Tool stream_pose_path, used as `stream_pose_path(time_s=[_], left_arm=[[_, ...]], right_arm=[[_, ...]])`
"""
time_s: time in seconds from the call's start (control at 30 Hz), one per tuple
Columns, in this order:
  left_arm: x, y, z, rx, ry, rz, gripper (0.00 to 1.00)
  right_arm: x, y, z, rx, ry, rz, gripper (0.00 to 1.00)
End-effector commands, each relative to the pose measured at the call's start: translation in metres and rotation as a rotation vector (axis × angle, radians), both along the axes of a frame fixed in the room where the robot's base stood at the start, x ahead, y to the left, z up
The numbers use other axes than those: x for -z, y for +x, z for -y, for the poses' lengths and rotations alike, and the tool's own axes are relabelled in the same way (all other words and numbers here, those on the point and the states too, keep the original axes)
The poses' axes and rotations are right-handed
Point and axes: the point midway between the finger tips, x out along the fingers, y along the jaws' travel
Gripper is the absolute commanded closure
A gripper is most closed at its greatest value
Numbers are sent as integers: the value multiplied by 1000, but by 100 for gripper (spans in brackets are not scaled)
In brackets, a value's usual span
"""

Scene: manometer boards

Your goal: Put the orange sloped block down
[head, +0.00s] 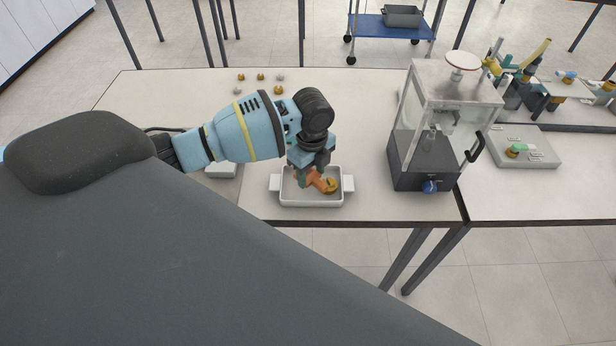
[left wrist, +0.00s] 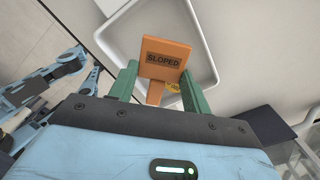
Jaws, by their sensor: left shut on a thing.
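The orange sloped block (left wrist: 163,58) is between the green fingers of my left gripper (left wrist: 162,86), which is shut on it. Its face with the label "SLOPED" shows in the left wrist view. In the head view the orange block (head: 304,179) is partly hidden under my left gripper (head: 312,168), over the white tray (head: 310,201). I cannot tell whether the block touches the tray floor.
A glass-sided cabinet (head: 440,130) with a blue knob stands right of the tray. Several small brass and grey pieces (head: 261,77) sit at the back of the table. A grey board (head: 520,147) with fittings is on the right table. The table between tray and cabinet is clear.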

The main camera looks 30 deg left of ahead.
Motion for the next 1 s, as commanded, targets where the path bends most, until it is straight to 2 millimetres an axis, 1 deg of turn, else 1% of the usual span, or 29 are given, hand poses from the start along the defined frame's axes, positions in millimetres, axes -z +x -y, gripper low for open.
stream_pose_path(time_s=[0.1, 0.2, 0.33, 0.43, 0.73, 0.87, 0.9, 1.0], left_arm=[[0, 1, -3, -1, 1, 1, 74], [1, 5, -14, -4, 2, 1, 74], [23, 3, -12, 0, 0, -3, 74], [34, 4, -12, 0, 0, -1, 74], [36, 4, -12, 0, 1, 1, 74], [40, 4, -12, 0, 1, 1, 74], [40, 4, -12, 0, 1, 1, 49], [40, 4, -12, 0, 1, 1, 36]], right_arm=[[0, 0, -1, 1, 1, 0, 63], [0, 0, -1, 4, 3, -2, 63], [1, -1, -2, 7, 6, -4, 63], [1, -1, -3, 10, 9, -5, 63], [1, -2, -4, 11, 10, -5, 63], [3, -3, -4, 10, 10, -9, 63], [3, -3, -3, 9, 9, -9, 63], [3, -3, -3, 7, 7, -9, 63]])
